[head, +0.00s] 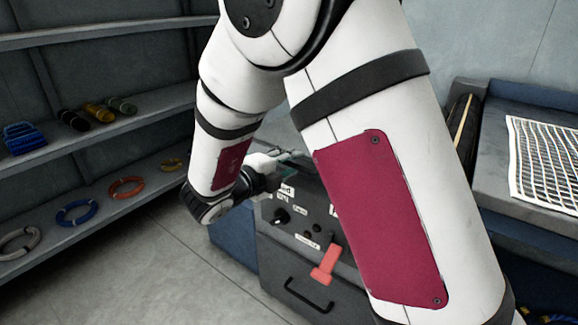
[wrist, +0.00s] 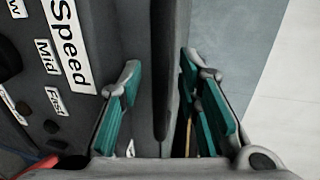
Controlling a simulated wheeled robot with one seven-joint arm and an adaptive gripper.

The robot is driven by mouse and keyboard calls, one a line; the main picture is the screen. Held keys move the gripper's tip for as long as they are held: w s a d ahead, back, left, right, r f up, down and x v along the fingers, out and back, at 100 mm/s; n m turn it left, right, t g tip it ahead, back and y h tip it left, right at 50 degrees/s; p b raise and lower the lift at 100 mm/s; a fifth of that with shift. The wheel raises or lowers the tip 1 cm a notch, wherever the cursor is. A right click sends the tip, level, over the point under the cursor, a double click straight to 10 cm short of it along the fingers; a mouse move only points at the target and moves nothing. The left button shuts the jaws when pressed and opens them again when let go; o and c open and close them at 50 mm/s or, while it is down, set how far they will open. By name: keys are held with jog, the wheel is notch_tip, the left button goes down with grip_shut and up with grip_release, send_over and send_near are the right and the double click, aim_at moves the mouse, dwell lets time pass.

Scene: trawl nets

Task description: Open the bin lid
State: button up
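My gripper (head: 290,157) is at the top edge of a dark grey cabinet (head: 262,222), partly hidden behind my arm. In the wrist view my gripper (wrist: 160,78) is open, with teal pads apart on either side of a dark upright bar or edge (wrist: 163,60). A gap shows between each pad and the bar, so I see no grip. I cannot tell whether this bar belongs to the bin lid. No lid is clearly identifiable; my arm hides much of the cabinet top.
The cabinet front has knobs, labels, a red lever (head: 326,262) and a black handle (head: 308,296). A blue box (head: 232,245) stands beside it. Shelves (head: 120,205) with coiled rings are left. A bench with white netting (head: 545,165) is right. The left floor (head: 150,270) is clear.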

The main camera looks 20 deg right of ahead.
grip_shut()
